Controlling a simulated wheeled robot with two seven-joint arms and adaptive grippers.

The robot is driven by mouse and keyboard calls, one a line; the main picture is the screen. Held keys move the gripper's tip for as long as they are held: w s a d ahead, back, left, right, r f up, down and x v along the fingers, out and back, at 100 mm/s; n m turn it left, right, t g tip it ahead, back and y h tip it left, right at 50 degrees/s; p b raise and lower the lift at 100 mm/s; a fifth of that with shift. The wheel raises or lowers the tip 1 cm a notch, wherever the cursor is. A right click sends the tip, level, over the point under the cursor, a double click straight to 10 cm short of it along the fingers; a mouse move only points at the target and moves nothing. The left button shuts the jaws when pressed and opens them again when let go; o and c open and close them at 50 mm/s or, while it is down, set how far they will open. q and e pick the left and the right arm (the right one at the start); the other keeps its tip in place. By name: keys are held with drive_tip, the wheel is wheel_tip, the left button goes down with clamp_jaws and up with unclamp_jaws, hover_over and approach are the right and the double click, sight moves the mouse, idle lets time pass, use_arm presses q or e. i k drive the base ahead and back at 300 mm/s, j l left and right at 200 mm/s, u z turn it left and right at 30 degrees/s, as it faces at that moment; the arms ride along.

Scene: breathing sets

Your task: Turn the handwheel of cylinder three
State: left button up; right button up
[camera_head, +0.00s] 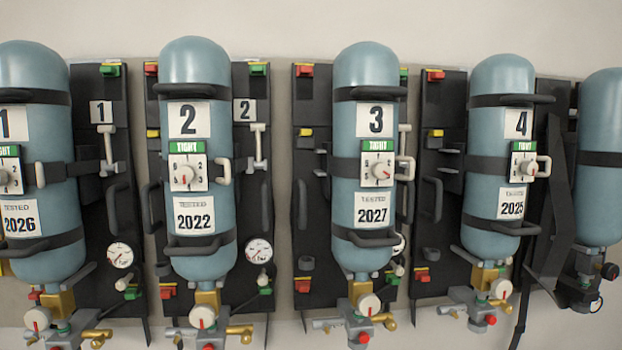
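Cylinder three (366,120) is a blue-grey upright bottle with a "3" label, a green "TIGHT" plate and a "TESTED 2027" label. A white knob with a red mark (369,305) sits on the brass valve (359,288) below it; this looks like its handwheel. A white dial plate (378,170) with a round knob is on the cylinder's front, under the "TIGHT" sign. A pale handle sticks out beside the dial plate. The gauge behind the cylinder's lower right is mostly hidden. Neither of my grippers is in view.
Similar cylinders stand beside it: cylinder two (195,75) to the left and cylinder four (503,80) to the right, each with its own valve and knob. Black straps and handles project from them. Hoses and fittings (325,323) stick out low down.

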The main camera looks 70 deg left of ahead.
sight(368, 305)
drive_tip(key=u, duration=2)
